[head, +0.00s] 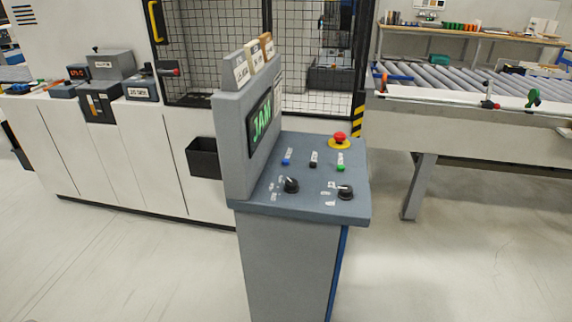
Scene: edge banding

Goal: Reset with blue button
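The blue button (286,162) is a small button on the sloped top of a grey control console (285,260) in the middle of the head view. It sits at the left of a row with a black button (313,164) and a green button (340,168), each with a white label behind it. A screen (261,118) on the console's upright panel reads "JAM" in green. A red emergency stop (339,138) on a yellow base is at the back right. Two black knobs (291,185) are in front. Neither of my grippers is in view.
A white machine (120,160) with a black mesh cage (205,50) stands behind and left. A black bin (203,157) hangs on its front. A roller conveyor (450,85) is at the right. The floor (480,250) around the console is clear.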

